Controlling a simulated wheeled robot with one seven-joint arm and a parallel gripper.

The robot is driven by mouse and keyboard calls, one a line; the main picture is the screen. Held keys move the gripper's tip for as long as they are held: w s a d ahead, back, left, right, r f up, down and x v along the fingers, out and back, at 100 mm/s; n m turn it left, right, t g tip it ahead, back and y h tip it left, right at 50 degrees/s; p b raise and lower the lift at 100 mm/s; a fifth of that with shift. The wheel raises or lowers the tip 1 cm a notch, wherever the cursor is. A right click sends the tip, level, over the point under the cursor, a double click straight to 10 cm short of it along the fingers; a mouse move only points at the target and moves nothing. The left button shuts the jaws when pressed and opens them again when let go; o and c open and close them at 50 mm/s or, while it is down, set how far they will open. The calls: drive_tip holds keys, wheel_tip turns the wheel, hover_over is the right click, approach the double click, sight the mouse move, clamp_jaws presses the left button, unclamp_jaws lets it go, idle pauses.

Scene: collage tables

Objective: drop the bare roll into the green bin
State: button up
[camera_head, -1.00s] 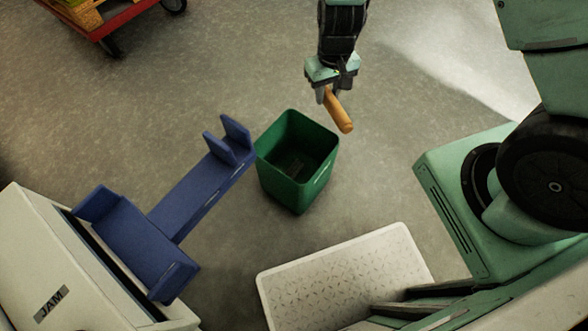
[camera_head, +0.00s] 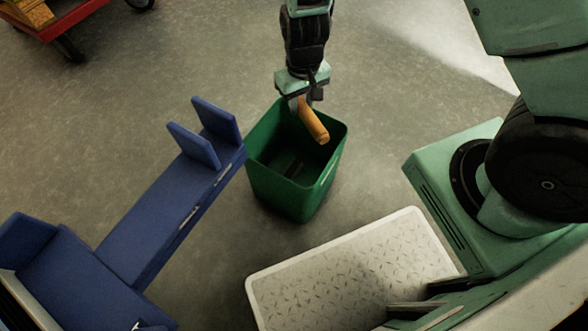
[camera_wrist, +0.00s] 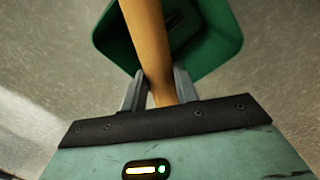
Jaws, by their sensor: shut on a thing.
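The bare roll (camera_head: 313,121) is an orange-brown cylinder. My gripper (camera_head: 302,97) is shut on it near one end, and the roll sticks out tilted down to the right. In the head view the roll overlaps the opening of the green bin (camera_head: 283,186), which stands upright on the floor; its height above the rim is hard to tell. In the wrist view the roll (camera_wrist: 148,48) runs up from between the fingers (camera_wrist: 158,92), with the green bin (camera_wrist: 118,38) behind it. The visible part of the bin's inside is dark.
A blue bracket-like fixture (camera_head: 165,220) with two upright plates stands left of the bin. A white patterned platform (camera_head: 350,275) lies in front of it. A red cart (camera_head: 65,22) is at the top left. Bare concrete floor surrounds the bin.

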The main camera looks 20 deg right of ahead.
wheel_tip(320, 180, down, 6)
drive_tip(key=b, duration=0.5)
drive_tip(key=shift+r, duration=0.1)
drive_tip(key=o, duration=1)
drive_tip(key=shift+o, duration=0.2)
wheel_tip(320, 180, up, 18)
drive_tip(key=p, duration=0.7)
drive_tip(key=shift+f+p, duration=0.25)
drive_tip(key=shift+p, duration=0.15)
